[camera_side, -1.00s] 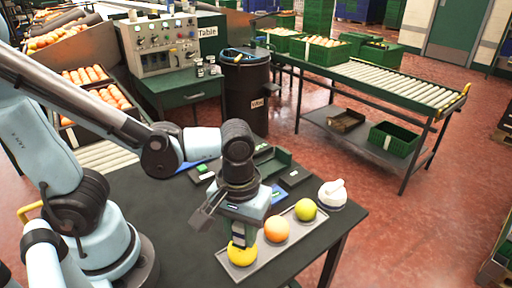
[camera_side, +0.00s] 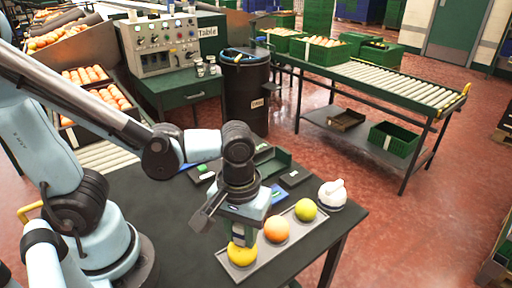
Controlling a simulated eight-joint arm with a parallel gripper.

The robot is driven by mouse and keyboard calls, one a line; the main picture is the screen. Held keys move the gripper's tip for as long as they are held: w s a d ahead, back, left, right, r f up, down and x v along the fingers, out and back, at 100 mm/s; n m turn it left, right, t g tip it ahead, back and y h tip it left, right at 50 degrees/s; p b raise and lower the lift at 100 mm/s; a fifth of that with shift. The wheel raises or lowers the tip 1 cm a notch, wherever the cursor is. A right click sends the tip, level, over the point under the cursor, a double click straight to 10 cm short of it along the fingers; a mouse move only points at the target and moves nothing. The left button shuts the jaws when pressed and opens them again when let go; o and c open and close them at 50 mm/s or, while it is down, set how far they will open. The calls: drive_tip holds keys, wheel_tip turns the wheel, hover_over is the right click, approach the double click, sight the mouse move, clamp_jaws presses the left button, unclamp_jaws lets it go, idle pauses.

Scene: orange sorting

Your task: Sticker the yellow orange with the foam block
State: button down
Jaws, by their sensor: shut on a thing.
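The yellow orange (camera_side: 242,254) sits at the near left end of a grey tray (camera_side: 262,262) on the dark table. An orange-coloured fruit (camera_side: 277,229) and a yellow-green fruit (camera_side: 305,209) sit farther along the same tray. My gripper (camera_side: 240,236) points down right above the yellow orange. It is shut on the foam block, which is mostly hidden between the fingers. Whether the block touches the fruit or is just above it, I cannot tell.
A white domed object (camera_side: 332,195) with a handle stands at the table's right corner. A dark green open box (camera_side: 272,163) and small pads lie behind my gripper. The table's front left is clear.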

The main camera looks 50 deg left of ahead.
drive_tip(key=shift+r, duration=3.5)
